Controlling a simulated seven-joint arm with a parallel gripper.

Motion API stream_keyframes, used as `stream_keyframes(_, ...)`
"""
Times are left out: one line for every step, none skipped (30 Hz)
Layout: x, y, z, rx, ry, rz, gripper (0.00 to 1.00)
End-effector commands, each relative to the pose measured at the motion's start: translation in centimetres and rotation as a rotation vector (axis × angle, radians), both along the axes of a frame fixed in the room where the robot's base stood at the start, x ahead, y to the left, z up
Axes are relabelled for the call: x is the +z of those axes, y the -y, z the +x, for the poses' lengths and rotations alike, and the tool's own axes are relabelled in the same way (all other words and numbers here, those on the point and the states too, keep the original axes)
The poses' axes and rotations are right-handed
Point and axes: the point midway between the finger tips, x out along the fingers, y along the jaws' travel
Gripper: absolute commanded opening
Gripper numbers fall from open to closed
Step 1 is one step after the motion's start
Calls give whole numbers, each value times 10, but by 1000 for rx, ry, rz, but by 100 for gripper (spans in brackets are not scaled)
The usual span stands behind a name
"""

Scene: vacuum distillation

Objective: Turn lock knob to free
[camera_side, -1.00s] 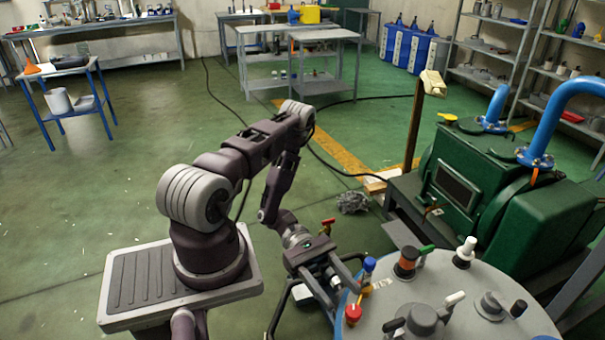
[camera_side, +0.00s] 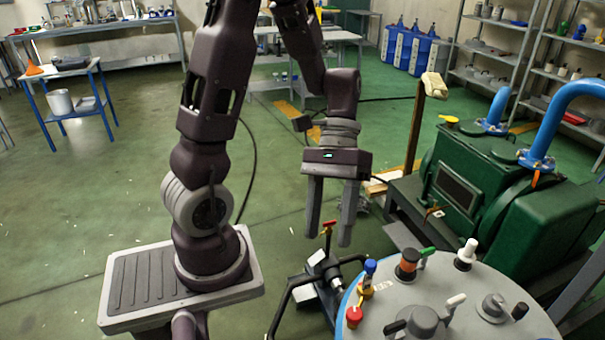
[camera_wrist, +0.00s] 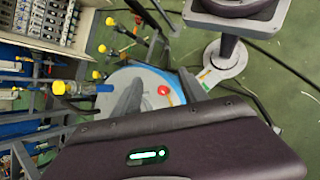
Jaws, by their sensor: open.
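The round grey vessel lid (camera_side: 462,318) at the lower right carries several knobs and valves. Near its left edge are a red knob (camera_side: 354,315) and a blue-capped fitting (camera_side: 369,267). An orange-and-black knob (camera_side: 407,262) and a white-topped knob (camera_side: 466,252) stand toward the back. Black-handled fittings (camera_side: 421,322) sit nearer the front. I cannot tell which is the lock knob. My gripper (camera_side: 329,239) is open and empty, fingers pointing down, left of and above the lid's left edge. In the wrist view, the red knob (camera_wrist: 163,90) shows between the grey fingers.
A red-handled valve (camera_side: 329,228) stands beyond the lid's left edge, close to my fingertips in the picture. A black tubular frame (camera_side: 300,290) runs left of the lid. Green machinery (camera_side: 470,185) with blue pipes stands behind right. The floor at left centre is open.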

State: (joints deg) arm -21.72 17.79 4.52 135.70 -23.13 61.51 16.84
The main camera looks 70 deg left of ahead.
Motion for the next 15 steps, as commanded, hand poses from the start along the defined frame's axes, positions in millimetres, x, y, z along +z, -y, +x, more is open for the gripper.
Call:
stream_keyframes(9,2,-2,-36,53,42,50)
stream_keyframes(13,2,-3,-54,81,67,50)
stream_keyframes(20,3,-6,-80,121,100,50)
stream_keyframes(24,4,-7,-98,151,124,50)
stream_keyframes(28,4,-9,-116,182,149,50)
stream_keyframes(34,5,-11,-139,224,180,50)
stream_keyframes(39,5,-13,-154,254,205,50)
stream_keyframes(43,5,-14,-171,286,228,50)
stream_keyframes(48,6,-17,-190,331,259,50)
stream_keyframes(53,6,-18,-205,365,282,50)
stream_keyframes(57,7,-20,-219,398,303,50)
stream_keyframes(62,7,-23,-237,444,333,50)
stream_keyframes(66,7,-25,-249,479,354,50)
stream_keyframes(70,7,-26,-260,515,375,50)
stream_keyframes(76,7,-29,-273,564,403,50)
